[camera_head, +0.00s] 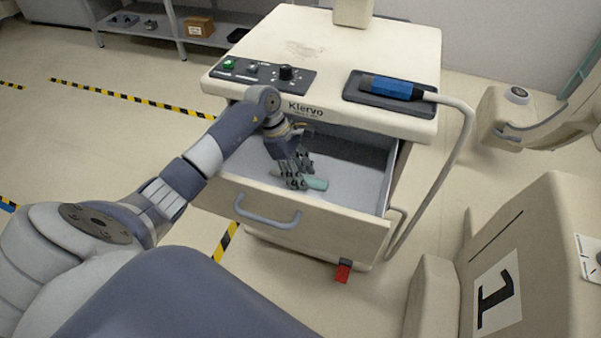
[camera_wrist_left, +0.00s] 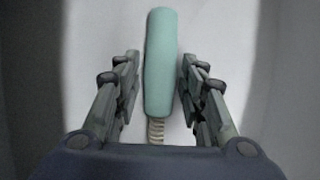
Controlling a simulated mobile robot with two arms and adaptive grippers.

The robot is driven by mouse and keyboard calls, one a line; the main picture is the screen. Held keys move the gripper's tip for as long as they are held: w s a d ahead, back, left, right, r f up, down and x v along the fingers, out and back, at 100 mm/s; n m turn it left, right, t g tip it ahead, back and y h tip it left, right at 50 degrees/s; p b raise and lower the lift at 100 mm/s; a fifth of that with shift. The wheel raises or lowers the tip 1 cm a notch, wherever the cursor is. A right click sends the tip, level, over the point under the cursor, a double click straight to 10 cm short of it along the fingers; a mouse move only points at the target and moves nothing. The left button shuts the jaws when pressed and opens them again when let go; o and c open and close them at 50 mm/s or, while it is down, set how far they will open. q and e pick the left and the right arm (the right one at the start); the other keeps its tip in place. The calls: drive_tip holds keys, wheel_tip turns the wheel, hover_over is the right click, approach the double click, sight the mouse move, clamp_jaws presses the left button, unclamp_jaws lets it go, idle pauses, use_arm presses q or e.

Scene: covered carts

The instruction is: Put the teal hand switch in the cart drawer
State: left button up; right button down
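The cart drawer (camera_head: 345,189) is pulled open at the front of the cream cart. The teal hand switch (camera_head: 317,184) lies on the drawer floor, partly hidden by my left gripper in the head view. My left gripper (camera_head: 297,178) reaches down into the drawer over it. In the left wrist view the teal hand switch (camera_wrist_left: 160,62) lies lengthwise between the two fingers of my left gripper (camera_wrist_left: 160,80). The fingers are apart, with a gap on each side of it. A ribbed cord end shows at its near end. My right gripper is not in view.
A blue hand switch (camera_head: 392,88) rests in a dark tray on the cart top (camera_head: 330,45), its cable looping down the right side. The drawer handle (camera_head: 268,216) sticks out at the front. Another cream unit (camera_head: 535,260) stands at the lower right.

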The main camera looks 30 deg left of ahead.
use_arm(q)
drive_tip(key=shift+r, duration=0.1)
drive_tip(key=shift+r, duration=0.15)
drive_tip(key=b+v, duration=0.1)
drive_tip(key=v, duration=1.1)
